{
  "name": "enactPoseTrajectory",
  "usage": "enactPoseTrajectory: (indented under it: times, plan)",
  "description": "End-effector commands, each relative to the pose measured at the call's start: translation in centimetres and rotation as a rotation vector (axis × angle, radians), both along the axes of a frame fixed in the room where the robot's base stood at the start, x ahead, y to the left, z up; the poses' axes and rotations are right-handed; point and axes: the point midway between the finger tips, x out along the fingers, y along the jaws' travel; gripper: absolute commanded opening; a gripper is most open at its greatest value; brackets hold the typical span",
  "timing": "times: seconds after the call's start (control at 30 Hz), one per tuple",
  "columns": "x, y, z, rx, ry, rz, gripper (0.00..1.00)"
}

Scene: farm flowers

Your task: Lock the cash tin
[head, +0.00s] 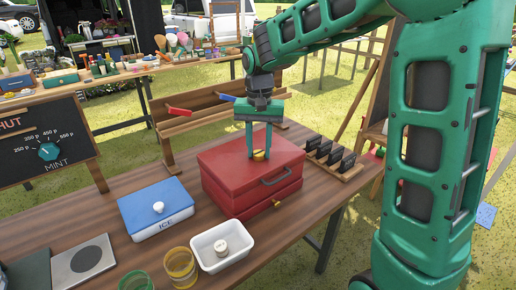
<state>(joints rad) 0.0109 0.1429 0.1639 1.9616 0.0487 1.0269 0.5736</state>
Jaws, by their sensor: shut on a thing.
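The red cash tin (225,167) stands on the brown wooden table with its lid down. A grey handle is on its front face, and a small yellow key-like piece (277,203) sits low on that face. My gripper (259,154) points straight down over the tin's lid. Its green fingers are shut on a small yellow knob (260,155) at the top of the tin. The fingers partly hide the knob, and I cannot tell which way it is turned.
A blue ICE box (155,208) and a white tray (222,245) stand left and in front of the tin. Yellow (180,267) and green glasses are at the front edge.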

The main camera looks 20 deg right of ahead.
Motion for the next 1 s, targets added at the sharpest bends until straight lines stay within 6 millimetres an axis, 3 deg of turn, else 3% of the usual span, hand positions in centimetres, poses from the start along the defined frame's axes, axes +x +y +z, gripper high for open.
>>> enactPoseTrajectory:
  times: [0.37,1.0]
  plan:
    - [0.07,0.17,0.07,0.001,-0.003,0.171,0.08]
    - [0.08,0.16,0.10,0.001,-0.004,0.769,0.08]
